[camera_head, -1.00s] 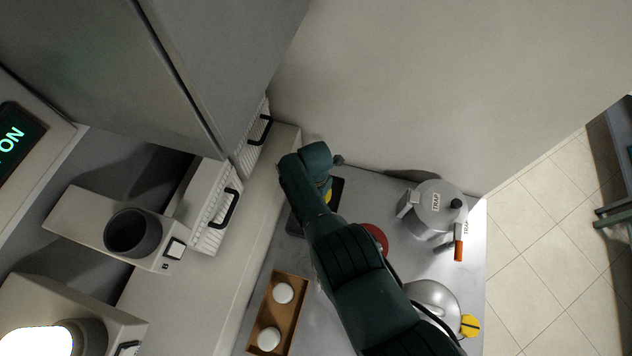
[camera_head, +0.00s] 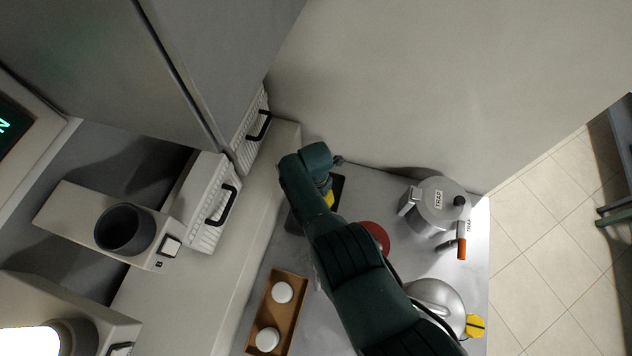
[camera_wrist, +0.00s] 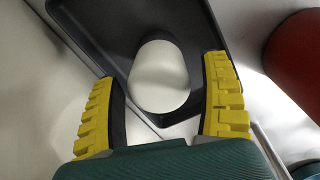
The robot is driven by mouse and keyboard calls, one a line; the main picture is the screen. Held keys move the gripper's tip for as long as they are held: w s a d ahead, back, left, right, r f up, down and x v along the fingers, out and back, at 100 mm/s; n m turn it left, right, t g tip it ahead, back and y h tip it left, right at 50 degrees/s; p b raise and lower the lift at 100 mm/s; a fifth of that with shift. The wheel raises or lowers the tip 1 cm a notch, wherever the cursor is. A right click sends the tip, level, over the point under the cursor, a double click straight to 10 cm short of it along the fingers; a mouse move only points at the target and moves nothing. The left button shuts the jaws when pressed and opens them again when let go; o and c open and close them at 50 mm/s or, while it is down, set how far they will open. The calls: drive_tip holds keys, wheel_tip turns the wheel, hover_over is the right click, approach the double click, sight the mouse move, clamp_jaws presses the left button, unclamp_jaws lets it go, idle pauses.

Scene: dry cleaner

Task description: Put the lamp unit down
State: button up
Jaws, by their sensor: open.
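A smooth white rounded thing (camera_wrist: 160,80), probably the lamp unit, rests in a dark tray (camera_wrist: 115,30) in the wrist view. My gripper (camera_wrist: 162,70) is open, with one yellow-padded finger on each side of it. Gaps show between the fingers and the white thing. In the head view the dark tray (camera_head: 338,186) stands on the grey table near the wall. There my dark green arm covers the white thing and most of my gripper; only a bit of yellow finger shows.
A brown tray (camera_head: 292,314) with two white round pieces lies front left. A red round thing (camera_head: 377,234) is beside my arm. A metal pot labelled TRAP (camera_head: 437,207), an orange-handled thing (camera_head: 461,247) and a silver rounded vessel (camera_head: 435,297) stand to the right.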

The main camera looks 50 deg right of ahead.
wheel_tip(320, 180, up, 12)
drive_tip(key=p, duration=1)
drive_tip(key=shift+p, duration=0.35)
